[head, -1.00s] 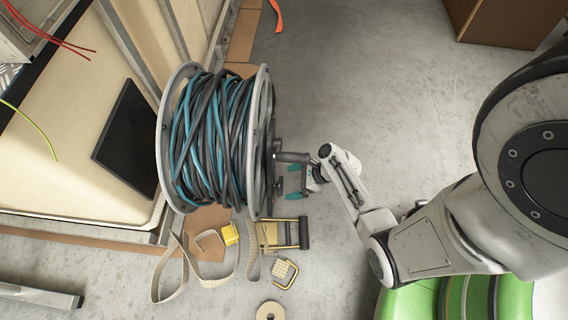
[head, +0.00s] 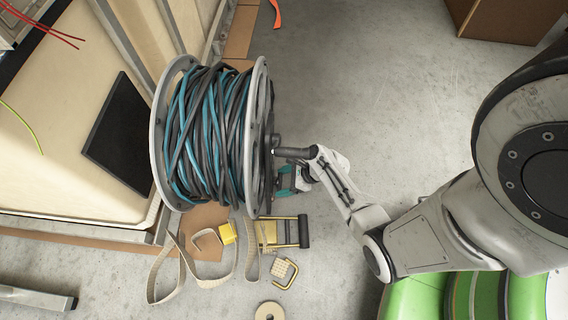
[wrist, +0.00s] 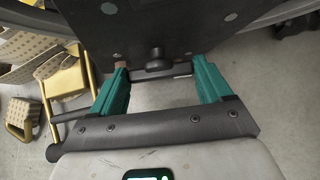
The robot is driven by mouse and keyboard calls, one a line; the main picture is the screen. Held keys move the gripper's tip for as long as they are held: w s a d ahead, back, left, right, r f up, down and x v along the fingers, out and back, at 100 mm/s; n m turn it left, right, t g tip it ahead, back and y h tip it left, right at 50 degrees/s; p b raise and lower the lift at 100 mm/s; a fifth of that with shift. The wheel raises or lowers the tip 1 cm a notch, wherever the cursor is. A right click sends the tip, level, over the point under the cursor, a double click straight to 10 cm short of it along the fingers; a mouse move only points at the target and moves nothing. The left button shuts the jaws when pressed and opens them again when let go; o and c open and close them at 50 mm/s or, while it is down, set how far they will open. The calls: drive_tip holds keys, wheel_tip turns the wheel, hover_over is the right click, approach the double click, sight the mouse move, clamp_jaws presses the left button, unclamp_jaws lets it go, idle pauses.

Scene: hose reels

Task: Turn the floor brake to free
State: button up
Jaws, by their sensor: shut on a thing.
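A cable or hose reel (head: 259,100) with grey flanges and blue and dark windings stands on the floor at the left of the head view. The floor brake shows in the wrist view as a dark bar with a round knob (wrist: 156,53) on the reel's dark side face. My gripper (wrist: 160,68) has its teal fingers on both ends of this bar and is shut on it. In the head view my gripper (head: 287,180) is close against the reel's right face, below the dark crank handle (head: 294,152). The brake's setting cannot be read.
A yellow frame with a black bar (head: 304,231), a pale strap (head: 166,275), a small yellow-handled piece (head: 284,272) and a tape roll (head: 269,311) lie below the reel. A cardboard box (head: 508,22) stands top right. The floor between is clear.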

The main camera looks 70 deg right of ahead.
drive_tip(key=c, duration=0.4)
drive_tip(key=shift+h, duration=0.3)
drive_tip(key=shift+a+p, duration=0.15)
drive_tip(key=shift+p, duration=0.2)
drive_tip(key=shift+s+a+f+n+t+h, duration=0.1)
drive_tip(key=shift+n+t+h, duration=0.2)
drive_tip(key=shift+h, duration=0.2)
drive_tip(key=shift+a+n+t+h, duration=0.1)
drive_tip(key=shift+n+t+h, duration=0.1)
drive_tip(key=shift+n+h, duration=0.25)
drive_tip(key=h, duration=0.1)
drive_tip(key=n+t+h, duration=0.1)
drive_tip(key=n+t+h+b, duration=0.1)
drive_tip(key=h, duration=0.1)
drive_tip(key=shift+s+a+f+n, duration=0.15)
drive_tip(key=shift+f+n, duration=0.1)
drive_tip(key=shift+a+f+n+t+h, duration=0.1)
drive_tip(key=shift+f+n+t+h, duration=0.05)
drive_tip(key=shift+n+t+h, duration=0.5)
drive_tip(key=shift+a+f+n+t+h, duration=0.1)
drive_tip(key=shift+n+t+h, duration=0.45)
drive_tip(key=shift+t+h, duration=0.1)
drive_tip(key=shift+n+t+h, duration=0.25)
drive_tip(key=shift+n+t, duration=0.05)
drive_tip(key=shift+n, duration=0.1)
